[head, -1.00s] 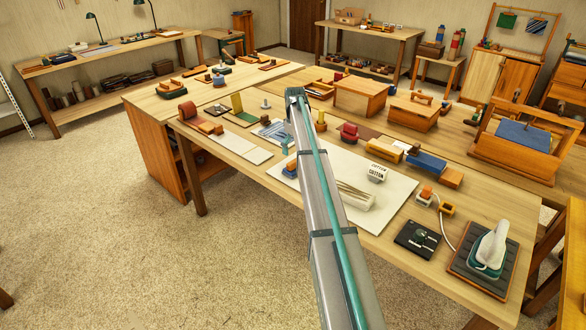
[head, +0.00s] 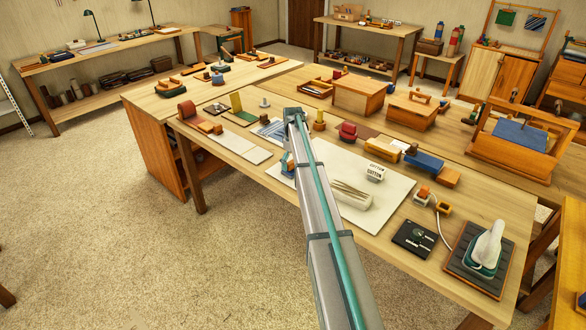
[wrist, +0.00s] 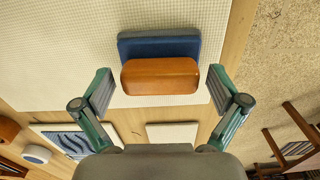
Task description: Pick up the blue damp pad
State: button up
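The blue damp pad with a wooden block-shaped handle shows at the top middle of the wrist view, its blue base (wrist: 158,47) lying on a white gridded sheet (wrist: 60,50). Its wooden handle (wrist: 160,77) faces the camera. My gripper (wrist: 160,88) is open, with one finger to the left of the handle and one to the right, both apart from it. In the head view, part of the blue pad (head: 287,172) shows left of my arm, with the teal of my gripper (head: 288,159) just above it. My arm hides the rest.
A wave-patterned blue panel (wrist: 68,141) and a small pale board (wrist: 172,132) lie nearby. White holder with thin sticks (head: 350,194), white cotton-labelled box (head: 375,172) and red roller (head: 348,131) stand right of my arm. The table's front edge is close to the pad.

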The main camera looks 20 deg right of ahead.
jog(key=c, duration=0.9)
jog(key=shift+r, duration=0.15)
jog(key=shift+r+b, duration=0.55)
jog(key=s+r+b, duration=0.1)
jog(key=s+r, duration=0.3)
jog(key=s+r+b, duration=0.1)
jog(key=s+r, duration=0.2)
jog(key=s, duration=0.2)
jog(key=s+r+b, duration=0.2)
jog(key=s+r, duration=0.2)
jog(key=s, duration=0.1)
jog(key=shift+d+r, duration=0.25)
jog(key=shift+r, duration=0.05)
